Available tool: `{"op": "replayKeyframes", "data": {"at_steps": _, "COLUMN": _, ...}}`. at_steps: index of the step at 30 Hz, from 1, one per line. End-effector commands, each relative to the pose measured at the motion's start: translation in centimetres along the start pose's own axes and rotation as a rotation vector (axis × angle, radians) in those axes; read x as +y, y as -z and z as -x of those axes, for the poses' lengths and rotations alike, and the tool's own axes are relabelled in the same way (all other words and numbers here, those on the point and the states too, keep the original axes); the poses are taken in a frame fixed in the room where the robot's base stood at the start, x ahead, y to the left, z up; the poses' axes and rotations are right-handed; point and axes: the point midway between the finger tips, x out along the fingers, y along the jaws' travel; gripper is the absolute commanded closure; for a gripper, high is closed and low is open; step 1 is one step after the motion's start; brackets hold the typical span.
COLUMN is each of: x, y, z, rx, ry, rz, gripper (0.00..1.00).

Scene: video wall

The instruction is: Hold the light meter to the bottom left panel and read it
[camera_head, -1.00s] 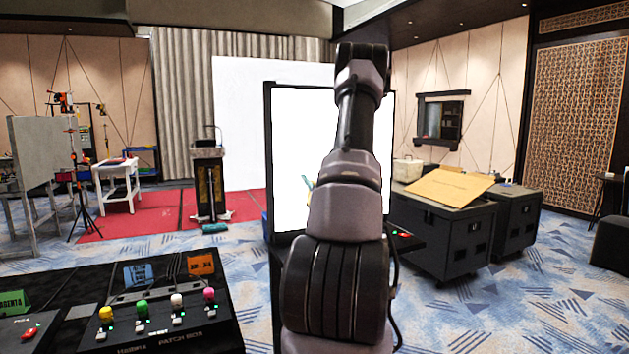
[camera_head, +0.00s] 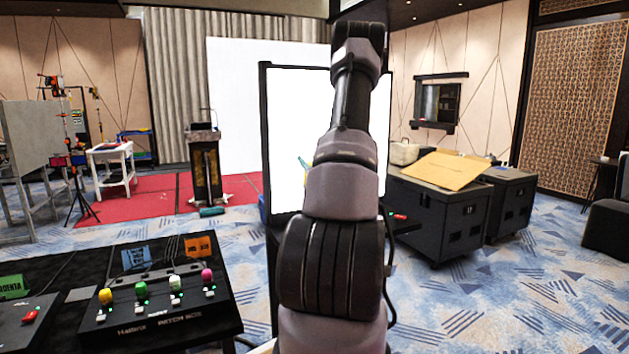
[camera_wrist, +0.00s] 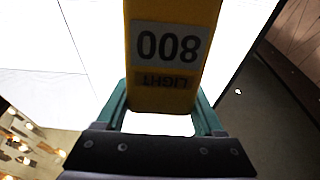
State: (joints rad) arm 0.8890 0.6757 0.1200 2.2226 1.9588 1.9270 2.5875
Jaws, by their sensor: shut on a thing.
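The yellow light meter (camera_wrist: 168,95) fills the upper middle of the wrist view. Its label "LIGHT" and its digits are upside down there; the digits appear to read 800. My gripper (camera_wrist: 160,122) is shut on the meter, with a green finger on each side. The lit white video wall panels (camera_wrist: 95,35) lie behind the meter, with thin seams between them. In the head view the white screen (camera_head: 292,120) stands in a black frame, partly hidden by my arm. A small teal and yellow bit shows beside the arm. Contact between meter and panel cannot be told.
A black patch box (camera_head: 155,318) with coloured knobs stands on a dark table at front left. Black cases (camera_head: 435,215) with a cardboard sheet stand right of the screen. A lectern (camera_head: 205,170) stands behind left. Patterned carpet is open at right.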

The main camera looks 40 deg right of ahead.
Motion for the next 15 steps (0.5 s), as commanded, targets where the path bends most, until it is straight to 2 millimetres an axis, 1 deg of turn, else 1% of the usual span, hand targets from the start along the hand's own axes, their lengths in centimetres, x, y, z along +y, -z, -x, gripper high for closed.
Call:
{"op": "replayKeyframes", "data": {"at_steps": 2, "x": 0.0, "y": 0.1, "z": 0.1, "rx": 0.0, "ry": 0.0, "rz": 0.0, "gripper": 1.0}}
{"op": "replayKeyframes", "data": {"at_steps": 5, "x": 0.1, "y": 0.2, "z": 0.8, "rx": -0.001, "ry": 0.0, "rz": 0.001, "gripper": 1.0}}
{"op": "replayKeyframes", "data": {"at_steps": 15, "x": 0.1, "y": 1.6, "z": 5.8, "rx": -0.001, "ry": -0.002, "rz": -0.001, "gripper": 1.0}}
